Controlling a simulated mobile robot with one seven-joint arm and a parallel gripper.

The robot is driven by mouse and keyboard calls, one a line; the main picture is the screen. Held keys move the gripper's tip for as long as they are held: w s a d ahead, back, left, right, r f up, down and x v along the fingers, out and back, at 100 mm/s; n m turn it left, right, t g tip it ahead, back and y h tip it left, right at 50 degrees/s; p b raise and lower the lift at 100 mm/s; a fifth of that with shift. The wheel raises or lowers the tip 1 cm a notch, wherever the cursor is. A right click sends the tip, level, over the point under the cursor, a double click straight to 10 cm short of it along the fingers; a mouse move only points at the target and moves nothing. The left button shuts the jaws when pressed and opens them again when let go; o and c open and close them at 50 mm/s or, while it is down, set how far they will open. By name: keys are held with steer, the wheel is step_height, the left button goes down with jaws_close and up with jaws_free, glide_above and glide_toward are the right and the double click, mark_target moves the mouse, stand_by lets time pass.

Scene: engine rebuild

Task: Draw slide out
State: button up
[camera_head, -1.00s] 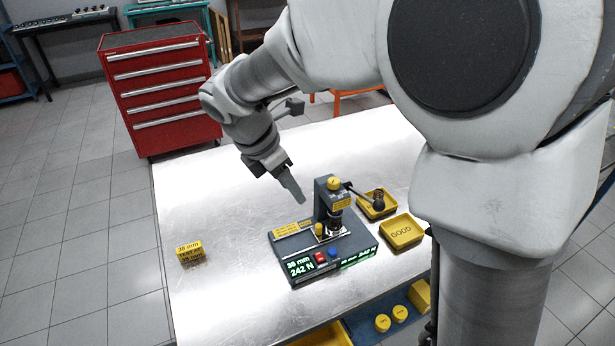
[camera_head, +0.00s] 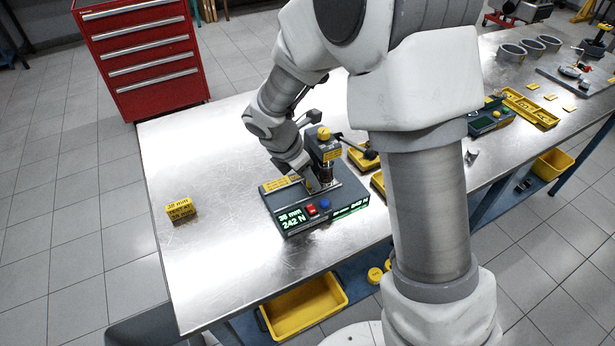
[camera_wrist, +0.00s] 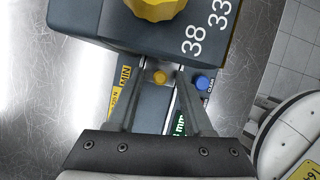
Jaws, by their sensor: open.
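A yellow block marked 38 mm (camera_head: 180,209) stands at left on the table (camera_head: 200,265). Yellow trays (camera_head: 362,158) stand right of the tester, partly behind my arm. The tester's lever (camera_head: 357,147) sticks out to the right. The table's left part is mostly clear.

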steer(key=shift+f, duration=0.1)
jaws_close()
stand_by(1.4)
